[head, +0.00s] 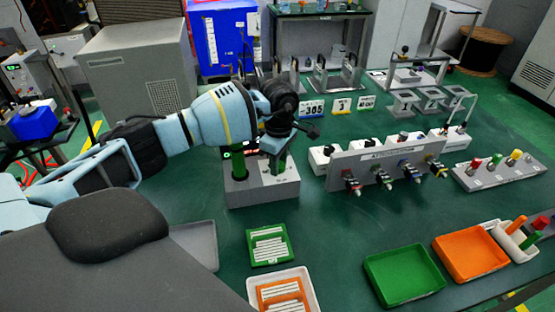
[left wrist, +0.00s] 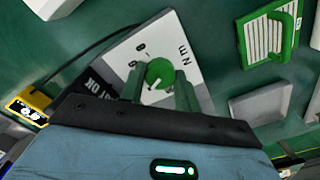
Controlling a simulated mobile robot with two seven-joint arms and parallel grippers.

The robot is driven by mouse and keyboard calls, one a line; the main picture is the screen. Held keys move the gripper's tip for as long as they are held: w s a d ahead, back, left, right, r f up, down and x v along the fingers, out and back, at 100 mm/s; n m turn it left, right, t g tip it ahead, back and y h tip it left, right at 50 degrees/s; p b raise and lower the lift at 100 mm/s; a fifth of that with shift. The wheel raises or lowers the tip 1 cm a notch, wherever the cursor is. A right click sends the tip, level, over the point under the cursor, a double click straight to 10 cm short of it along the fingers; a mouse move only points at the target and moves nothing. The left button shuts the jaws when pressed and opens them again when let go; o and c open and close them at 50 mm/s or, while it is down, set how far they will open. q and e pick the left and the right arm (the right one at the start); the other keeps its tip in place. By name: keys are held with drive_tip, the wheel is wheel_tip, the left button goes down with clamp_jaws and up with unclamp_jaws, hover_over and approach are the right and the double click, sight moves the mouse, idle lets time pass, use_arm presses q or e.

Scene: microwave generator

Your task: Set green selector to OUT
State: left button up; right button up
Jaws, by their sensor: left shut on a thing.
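My left gripper (left wrist: 160,92) reaches down over a grey box (head: 240,198) in the middle of the head view. In the left wrist view its two green fingers stand on either side of a round green selector knob (left wrist: 160,72), shut on it. The knob has a short white pointer mark toward its lower left. It sits on a pale panel (left wrist: 195,75) with dark markings; "Nm" and "OK" are readable, but I cannot make out OUT. In the head view the arm hides much of the box top and the knob. My right gripper is not in view.
Right of the box stands a grey panel (head: 375,164) with several coloured valves. A green tray (head: 402,275) and an orange tray (head: 470,254) lie at the front right. A small green rack (head: 268,243) lies just in front of the box. Open green surface lies between them.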

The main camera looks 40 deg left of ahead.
use_arm(q)
drive_tip(key=n+p, duration=0.1)
drive_tip(key=n, duration=0.4)
drive_tip(key=shift+r+n+p, duration=0.2)
drive_tip(key=shift+n+p, duration=0.1)
drive_tip(key=shift+p, duration=0.1)
drive_tip(key=shift+n+p, duration=0.4)
drive_tip(key=shift+n, duration=0.8)
drive_tip(key=shift+f+n+p, duration=0.1)
drive_tip(key=shift+n+p, duration=0.3)
drive_tip(key=shift+n, duration=0.8)
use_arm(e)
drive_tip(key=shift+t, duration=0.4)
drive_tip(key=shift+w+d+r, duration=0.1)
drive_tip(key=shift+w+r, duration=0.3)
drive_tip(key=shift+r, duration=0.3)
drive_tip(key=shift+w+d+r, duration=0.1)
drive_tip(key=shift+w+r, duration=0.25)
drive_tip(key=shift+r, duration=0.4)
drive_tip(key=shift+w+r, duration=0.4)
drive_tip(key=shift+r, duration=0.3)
use_arm(q)
drive_tip(key=o, duration=1)
drive_tip(key=shift+f, duration=0.1)
